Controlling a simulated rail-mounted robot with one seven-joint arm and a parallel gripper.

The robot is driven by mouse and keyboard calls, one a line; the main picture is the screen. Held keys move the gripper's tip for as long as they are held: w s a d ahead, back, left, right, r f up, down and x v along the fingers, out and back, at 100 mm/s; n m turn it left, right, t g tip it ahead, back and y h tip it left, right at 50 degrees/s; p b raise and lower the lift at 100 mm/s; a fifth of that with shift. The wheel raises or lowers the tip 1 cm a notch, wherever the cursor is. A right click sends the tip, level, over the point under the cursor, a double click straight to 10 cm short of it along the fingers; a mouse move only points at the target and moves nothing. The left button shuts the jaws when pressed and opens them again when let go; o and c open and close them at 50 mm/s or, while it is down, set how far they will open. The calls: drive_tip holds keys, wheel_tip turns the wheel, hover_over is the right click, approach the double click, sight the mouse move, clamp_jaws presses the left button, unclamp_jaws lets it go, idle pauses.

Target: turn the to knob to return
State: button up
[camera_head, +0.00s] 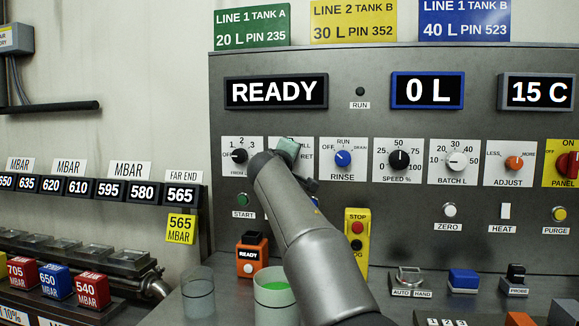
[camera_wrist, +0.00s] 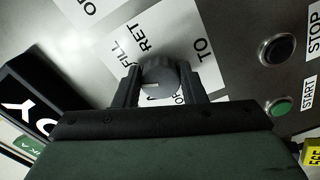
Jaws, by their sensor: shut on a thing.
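The TO knob (camera_wrist: 160,74) is a round grey ribbed knob on a white label plate (camera_wrist: 213,75) with the words TO, FILL and RET. A short white mark shows on the knob's lower left in the wrist view, and part of another word shows below it. My gripper (camera_wrist: 161,82) has one finger on each side of the knob and is shut on it. In the head view my gripper (camera_head: 287,150) and arm hide the knob and most of its plate; RET shows at the plate's right edge.
The black-and-white knob (camera_head: 239,156) is close on the left and the blue RINSE knob (camera_head: 343,158) on the right. The START button (camera_head: 243,200) is below left. The display (camera_head: 276,92) above reads READY. A cup with green liquid (camera_head: 276,301) stands below my arm.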

drive_tip(key=m+b, duration=0.1)
drive_tip(key=m, duration=0.5)
drive_tip(key=m+b, duration=0.2)
drive_tip(key=m, duration=0.5)
drive_tip(key=shift+a+f, duration=0.15)
drive_tip(key=shift+a, duration=0.05)
idle(0.4)
drive_tip(key=o, duration=1)
drive_tip(key=shift+b, duration=0.3)
drive_tip(key=s+a+b, duration=0.2)
drive_tip(key=s+b, duration=0.6)
drive_tip(key=s, duration=0.9)
drive_tip(key=shift+a+b, duration=0.15)
drive_tip(key=shift+b, duration=0.2)
